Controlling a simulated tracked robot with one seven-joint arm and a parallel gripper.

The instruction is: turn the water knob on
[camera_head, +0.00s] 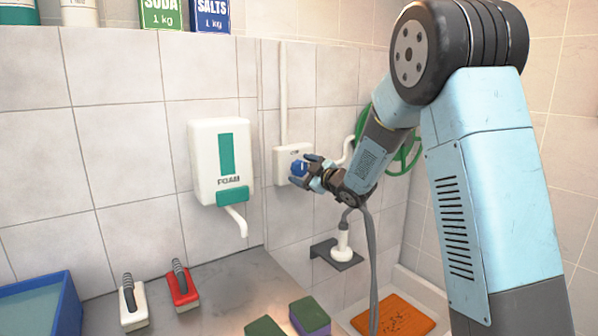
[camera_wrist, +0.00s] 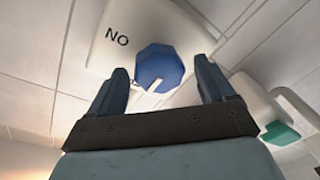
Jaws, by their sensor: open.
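The blue water knob (camera_head: 299,168) sits on a white wall box (camera_head: 284,155) on the tiled wall. In the wrist view the knob (camera_wrist: 159,67) is a faceted blue dial with a white pointer mark at its lower edge. The letters "NO" show on the white box (camera_wrist: 110,20) to its left. My gripper (camera_head: 308,170) is at the knob, pointing at the wall. In the wrist view my gripper (camera_wrist: 165,85) is open, with one finger on each side of the knob. Gaps show between the fingers and the knob. Whether the fingertips reach past its face is hard to tell.
A white foam dispenser (camera_head: 219,160) hangs left of the box. A green hose reel (camera_head: 400,145) is behind my arm. A white nozzle (camera_head: 342,243) stands in a dark bracket below. Brushes (camera_head: 181,285), sponges (camera_head: 310,315) and a blue tub (camera_head: 40,310) are on the counter.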

